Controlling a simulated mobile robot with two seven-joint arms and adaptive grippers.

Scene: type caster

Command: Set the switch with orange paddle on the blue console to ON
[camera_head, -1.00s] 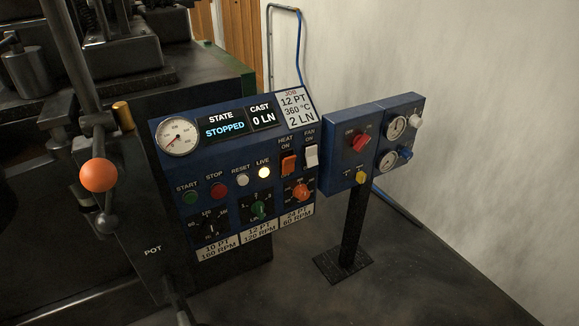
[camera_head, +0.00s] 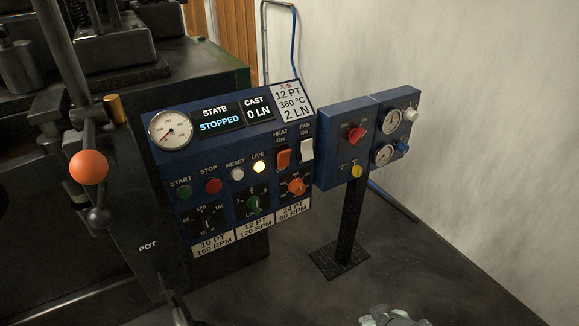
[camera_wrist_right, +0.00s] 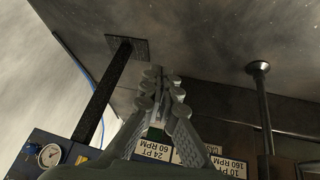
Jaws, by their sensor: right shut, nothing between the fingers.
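The blue console (camera_head: 225,150) stands in the middle of the head view. Its switch with the orange paddle (camera_head: 283,158) sits under a HEAT ON label, left of a white switch. I cannot tell for sure which way the paddle is tipped. My right gripper (camera_head: 393,318) just enters at the bottom edge of the head view, well below and to the right of the console. In the right wrist view its fingers (camera_wrist_right: 166,84) are together and empty. The console's speed labels (camera_wrist_right: 157,150) show behind them, and the orange paddle is hidden there. My left gripper is out of view.
A white fan switch (camera_head: 307,149) is beside the orange one, and an orange knob (camera_head: 296,187) is below. A second blue box (camera_head: 335,160) stands on a black post (camera_head: 352,225) at the right. A lever with an orange ball (camera_head: 89,167) stands left. Open floor lies in front.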

